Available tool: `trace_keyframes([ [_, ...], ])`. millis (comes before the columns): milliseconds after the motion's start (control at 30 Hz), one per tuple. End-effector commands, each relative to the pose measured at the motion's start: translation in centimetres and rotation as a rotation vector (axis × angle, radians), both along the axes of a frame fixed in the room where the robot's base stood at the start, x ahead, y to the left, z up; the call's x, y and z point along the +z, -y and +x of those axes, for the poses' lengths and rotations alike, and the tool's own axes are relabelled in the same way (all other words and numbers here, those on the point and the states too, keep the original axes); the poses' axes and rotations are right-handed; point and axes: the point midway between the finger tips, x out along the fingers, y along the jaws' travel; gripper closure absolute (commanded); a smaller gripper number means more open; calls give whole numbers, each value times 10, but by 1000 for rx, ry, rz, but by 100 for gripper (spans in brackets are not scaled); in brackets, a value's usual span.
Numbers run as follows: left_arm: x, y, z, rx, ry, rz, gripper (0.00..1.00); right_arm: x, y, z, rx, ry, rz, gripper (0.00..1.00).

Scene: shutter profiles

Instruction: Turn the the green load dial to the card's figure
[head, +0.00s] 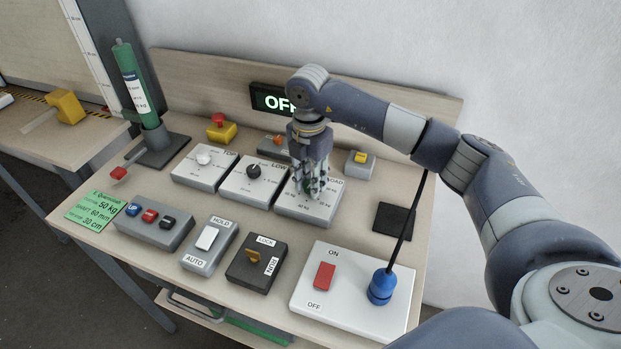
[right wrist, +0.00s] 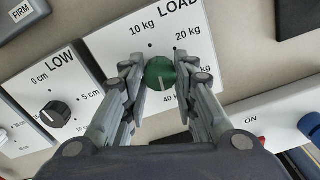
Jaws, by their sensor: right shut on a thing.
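The green load dial (right wrist: 161,73) sits on the white LOAD panel (right wrist: 108,42), with the fingers of my right gripper (right wrist: 160,76) shut on its two sides. In the head view my right gripper (head: 309,188) points down over the LOAD box (head: 318,214) and mostly hides the dial. The dial's pale line is on its lower side in the wrist view, roughly toward the 40 kg label. The 10 kg and 20 kg labels show above; a finger partly covers another label. The green card (head: 92,213) at the table's left edge reads 50 kg, 60 mm and 30 cm. My left gripper is out of view.
The LOW dial box (head: 254,180) stands close left of the LOAD box. A yellow-button box (head: 359,165) is behind right. In front are a LOCK/RUN switch (head: 257,265) and an ON/OFF panel (head: 340,307) with a blue plug (head: 381,287) and black cable.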

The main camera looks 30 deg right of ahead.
Motion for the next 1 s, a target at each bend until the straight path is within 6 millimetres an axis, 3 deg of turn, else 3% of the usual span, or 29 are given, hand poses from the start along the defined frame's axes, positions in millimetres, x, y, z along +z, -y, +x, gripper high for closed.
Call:
trace_keyframes([
  [600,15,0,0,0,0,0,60,3,1,2,-577,5,0,97],
  [1000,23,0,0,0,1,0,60,2,1,1,-829,5,0,97],
])
